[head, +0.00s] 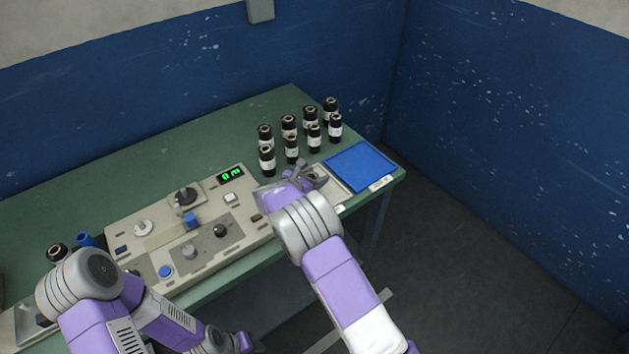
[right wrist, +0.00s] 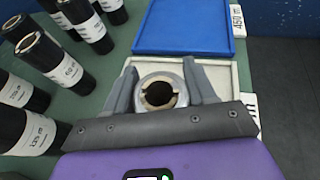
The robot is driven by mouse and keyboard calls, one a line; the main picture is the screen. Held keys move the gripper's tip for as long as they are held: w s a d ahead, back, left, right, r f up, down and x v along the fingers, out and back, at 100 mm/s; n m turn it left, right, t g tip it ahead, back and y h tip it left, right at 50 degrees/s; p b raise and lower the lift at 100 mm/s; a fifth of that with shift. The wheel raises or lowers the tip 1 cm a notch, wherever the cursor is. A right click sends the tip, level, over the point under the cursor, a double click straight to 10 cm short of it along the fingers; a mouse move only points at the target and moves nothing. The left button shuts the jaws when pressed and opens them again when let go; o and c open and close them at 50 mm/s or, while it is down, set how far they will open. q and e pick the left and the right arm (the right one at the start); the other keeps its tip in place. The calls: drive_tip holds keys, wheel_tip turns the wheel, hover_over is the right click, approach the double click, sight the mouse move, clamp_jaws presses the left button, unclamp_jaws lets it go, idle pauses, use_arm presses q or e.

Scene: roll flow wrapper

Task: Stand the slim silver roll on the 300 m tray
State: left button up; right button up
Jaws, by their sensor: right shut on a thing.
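My right gripper (head: 306,172) is over the pale tray (head: 342,193) at the right end of the bench. In the right wrist view its fingers (right wrist: 160,92) are shut on a silver roll (right wrist: 160,108), seen end-on from above with its tan core and dark bore. The roll looks upright, inside the outline of the pale tray (right wrist: 222,80). I cannot tell whether its base touches the tray. The tray's label is partly hidden, so its number cannot be read. My left gripper (head: 240,343) is low at the bottom edge, its jaws unclear.
A blue tray (head: 360,166) labelled 450 m lies just beyond the pale tray. Several dark labelled rolls (head: 291,148) stand to the left of the trays, close to my right gripper. The machine panel (head: 150,262) with knobs and a green display (head: 230,175) fills the bench front.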

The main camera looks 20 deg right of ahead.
drive_tip(key=shift+f, duration=0.5)
drive_tip(key=shift+f, duration=0.2)
drive_tip(key=o, duration=1.1)
drive_tip(key=shift+c, duration=0.2)
drive_tip(key=shift+r, duration=0.1)
drive_tip(key=shift+s+a+r, duration=0.1)
drive_tip(key=shift+a+r, duration=0.1)
drive_tip(key=p+v, duration=0.2)
drive_tip(key=v, duration=0.9)
drive_tip(key=shift+s+a+r, duration=0.15)
drive_tip(key=shift+s+a, duration=0.05)
drive_tip(key=shift+s, duration=0.05)
